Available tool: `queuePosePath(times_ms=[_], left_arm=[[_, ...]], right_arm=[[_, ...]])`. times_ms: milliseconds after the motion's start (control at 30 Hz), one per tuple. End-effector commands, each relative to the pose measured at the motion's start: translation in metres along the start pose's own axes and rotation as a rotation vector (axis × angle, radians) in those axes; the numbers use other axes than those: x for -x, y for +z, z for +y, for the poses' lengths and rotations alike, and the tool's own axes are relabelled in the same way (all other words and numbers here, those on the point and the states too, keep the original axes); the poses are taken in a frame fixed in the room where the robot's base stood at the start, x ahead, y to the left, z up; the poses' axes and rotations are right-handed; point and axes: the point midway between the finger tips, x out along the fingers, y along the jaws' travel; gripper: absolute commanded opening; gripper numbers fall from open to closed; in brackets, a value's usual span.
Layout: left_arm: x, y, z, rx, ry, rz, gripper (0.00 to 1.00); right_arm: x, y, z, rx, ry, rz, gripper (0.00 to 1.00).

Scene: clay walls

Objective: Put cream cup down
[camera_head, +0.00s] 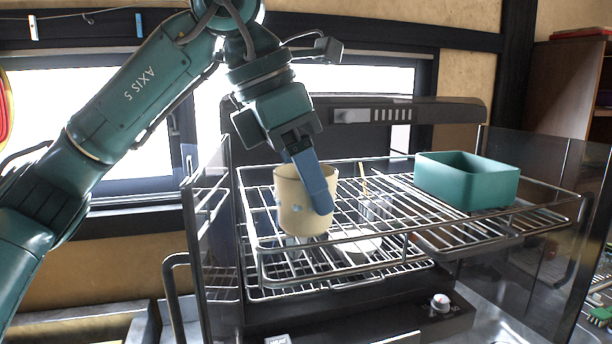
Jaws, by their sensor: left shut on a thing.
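The cream cup (292,212) is upright at the left part of the upper wire rack (350,238). My left gripper (316,192) reaches down from above and is shut on the cup's wall, with one blue finger outside on the near right side. The other finger is hidden, apparently inside the cup. The cup's base is at about the level of the rack wires; I cannot tell whether it touches them. My right gripper is not in view.
A teal square bowl (466,182) stands on the right of the upper rack. A white dish (358,243) shows through the wires, lower down. Dark glass side panels (212,240) flank the rack. The rack's middle has free room.

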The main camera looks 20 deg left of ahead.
Motion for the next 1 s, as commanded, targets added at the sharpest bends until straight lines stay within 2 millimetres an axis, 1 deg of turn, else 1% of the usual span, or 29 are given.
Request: queuePosePath(times_ms=[67,100,300,367,567,700,767,867,1000], left_arm=[[-0.003,-0.001,0.0,0.0,0.0,0.0,0.35],[-0.003,-0.001,0.0,0.0,0.0,0.0,0.61],[-0.002,-0.001,0.0,0.0,0.0,0.0,0.78],[-0.002,-0.001,0.0,0.0,0.0,0.0,0.82],[-0.002,-0.001,0.0,0.0,0.0,0.0,0.82],[0.006,0.001,0.0,0.0,0.001,-0.002,0.82],[0.014,0.001,0.0,0.001,0.003,-0.002,0.82],[0.034,0.001,-0.001,-0.001,0.002,-0.003,0.82],[0.066,0.001,-0.001,-0.002,0.001,-0.003,0.82]], right_arm=[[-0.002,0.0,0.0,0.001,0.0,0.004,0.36],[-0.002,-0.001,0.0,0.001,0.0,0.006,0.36],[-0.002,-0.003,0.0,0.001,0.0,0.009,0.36],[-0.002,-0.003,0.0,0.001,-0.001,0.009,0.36],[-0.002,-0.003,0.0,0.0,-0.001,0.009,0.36],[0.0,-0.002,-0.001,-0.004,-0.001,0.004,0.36],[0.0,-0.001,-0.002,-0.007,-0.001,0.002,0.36],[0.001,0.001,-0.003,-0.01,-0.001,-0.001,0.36],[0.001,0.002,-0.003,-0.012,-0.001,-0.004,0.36]])
